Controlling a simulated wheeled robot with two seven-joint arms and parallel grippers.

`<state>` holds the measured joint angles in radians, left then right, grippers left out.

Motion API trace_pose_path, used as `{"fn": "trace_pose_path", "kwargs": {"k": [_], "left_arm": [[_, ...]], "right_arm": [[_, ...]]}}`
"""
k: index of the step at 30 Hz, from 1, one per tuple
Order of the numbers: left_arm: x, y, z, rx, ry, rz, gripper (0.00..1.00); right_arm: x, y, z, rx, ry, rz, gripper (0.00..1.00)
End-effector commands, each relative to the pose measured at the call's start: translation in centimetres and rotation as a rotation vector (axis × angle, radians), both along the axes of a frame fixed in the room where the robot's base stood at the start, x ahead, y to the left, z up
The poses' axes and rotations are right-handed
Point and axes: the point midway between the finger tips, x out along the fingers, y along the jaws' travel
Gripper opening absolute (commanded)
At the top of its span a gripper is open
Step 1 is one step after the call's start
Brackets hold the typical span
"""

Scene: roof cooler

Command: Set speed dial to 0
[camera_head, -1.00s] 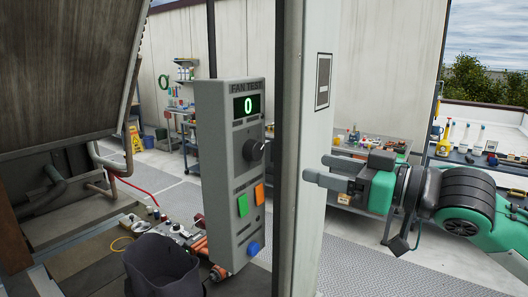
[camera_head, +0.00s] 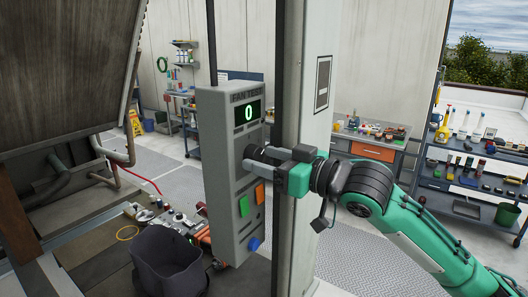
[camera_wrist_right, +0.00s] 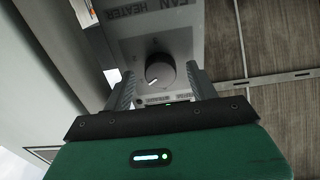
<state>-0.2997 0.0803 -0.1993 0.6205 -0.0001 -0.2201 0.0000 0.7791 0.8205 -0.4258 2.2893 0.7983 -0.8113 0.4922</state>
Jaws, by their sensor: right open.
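The grey fan test box (camera_head: 226,220) hangs beside the post, with a green display (camera_head: 248,110) reading 0. The dark round speed dial (camera_head: 252,152) is on its front face, partly hidden by my right gripper (camera_head: 258,159). In the right wrist view the dial (camera_wrist_right: 160,76) shows a white pointer mark and sits between the two open fingertips (camera_wrist_right: 161,84), with a gap on each side. My left gripper is not in view.
A green button (camera_head: 243,206), an orange button (camera_head: 259,193) and a blue knob (camera_head: 254,244) sit below the dial. The pale post (camera_head: 308,130) stands right beside the box, close to my right arm. A dark bin (camera_head: 165,265) stands below left.

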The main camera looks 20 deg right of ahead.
Motion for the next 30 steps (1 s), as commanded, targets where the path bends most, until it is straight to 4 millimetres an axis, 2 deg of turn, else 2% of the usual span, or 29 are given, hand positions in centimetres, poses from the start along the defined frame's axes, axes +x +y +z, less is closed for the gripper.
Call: {"fn": "trace_pose_path", "kwargs": {"k": [12,13,18,20,30], "left_arm": [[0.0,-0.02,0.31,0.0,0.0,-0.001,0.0],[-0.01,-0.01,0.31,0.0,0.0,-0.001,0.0],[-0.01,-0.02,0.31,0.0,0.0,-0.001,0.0],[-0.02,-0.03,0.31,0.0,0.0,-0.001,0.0],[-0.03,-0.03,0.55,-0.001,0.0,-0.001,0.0]], "right_arm": [[0.65,0.55,-0.02,-0.001,-0.001,0.0,0.59],[0.65,0.53,-0.02,-0.001,-0.001,0.0,0.57],[0.64,0.53,-0.02,-0.001,-0.001,0.0,0.23],[0.64,0.53,-0.02,-0.001,-0.001,0.0,0.14],[0.65,0.5,0.02,-0.038,-0.029,-0.001,0.14]]}}
